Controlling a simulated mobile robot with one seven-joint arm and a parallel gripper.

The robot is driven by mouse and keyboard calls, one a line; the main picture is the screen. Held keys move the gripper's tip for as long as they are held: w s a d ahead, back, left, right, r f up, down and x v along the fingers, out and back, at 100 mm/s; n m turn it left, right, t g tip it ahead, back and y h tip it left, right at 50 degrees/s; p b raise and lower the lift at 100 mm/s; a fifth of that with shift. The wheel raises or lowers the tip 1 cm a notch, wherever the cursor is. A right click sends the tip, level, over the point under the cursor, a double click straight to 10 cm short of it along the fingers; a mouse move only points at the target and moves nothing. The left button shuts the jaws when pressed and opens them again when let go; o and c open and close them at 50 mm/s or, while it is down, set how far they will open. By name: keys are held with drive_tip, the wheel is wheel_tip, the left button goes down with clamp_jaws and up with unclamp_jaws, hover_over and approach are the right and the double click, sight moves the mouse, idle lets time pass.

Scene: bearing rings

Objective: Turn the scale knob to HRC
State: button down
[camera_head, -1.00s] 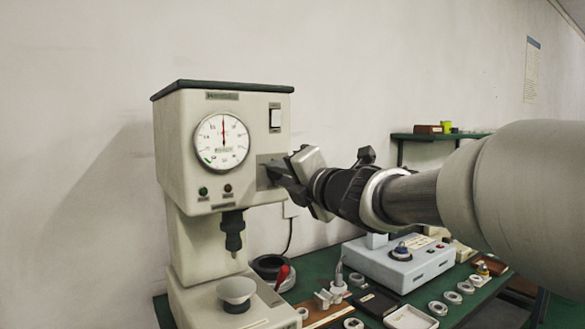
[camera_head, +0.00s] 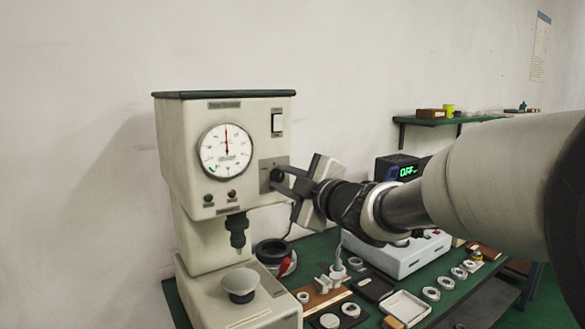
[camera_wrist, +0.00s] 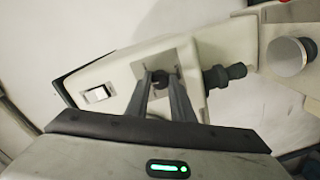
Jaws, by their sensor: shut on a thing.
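The hardness tester (camera_head: 180,150) is a cream machine with a green top and a round dial (camera_head: 226,149). The scale knob (camera_head: 277,174) is small and dark, on a grey plate on the tester's front, right of the dial. My gripper (camera_head: 280,181) reaches it from the right, with its fingers on either side of the knob and shut on it. In the wrist view the knob (camera_wrist: 160,77) shows between the two fingertips. The scale marks and the knob's pointer are too small or hidden to read.
A white rocker switch (camera_head: 277,123) sits above the knob plate. Below are the dark spindle (camera_head: 237,230) and the round anvil (camera_head: 240,282). Rings, trays and a light-blue instrument (camera_head: 395,258) crowd the green bench. A dark display (camera_head: 398,169) reads OFF behind my arm.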

drive_tip(key=m+p, duration=0.3)
drive_tip(key=m, duration=0.1)
drive_tip(key=shift+r, duration=0.1)
drive_tip(key=shift+m+y+p, duration=0.3)
drive_tip(key=shift+m+p, duration=0.8)
drive_tip(key=shift+m, duration=0.6)
drive_tip(key=c, duration=1.5)
unclamp_jaws()
drive_tip(key=shift+c, duration=0.2)
drive_tip(key=v, duration=1.7)
drive_tip(key=shift+d, duration=0.25)
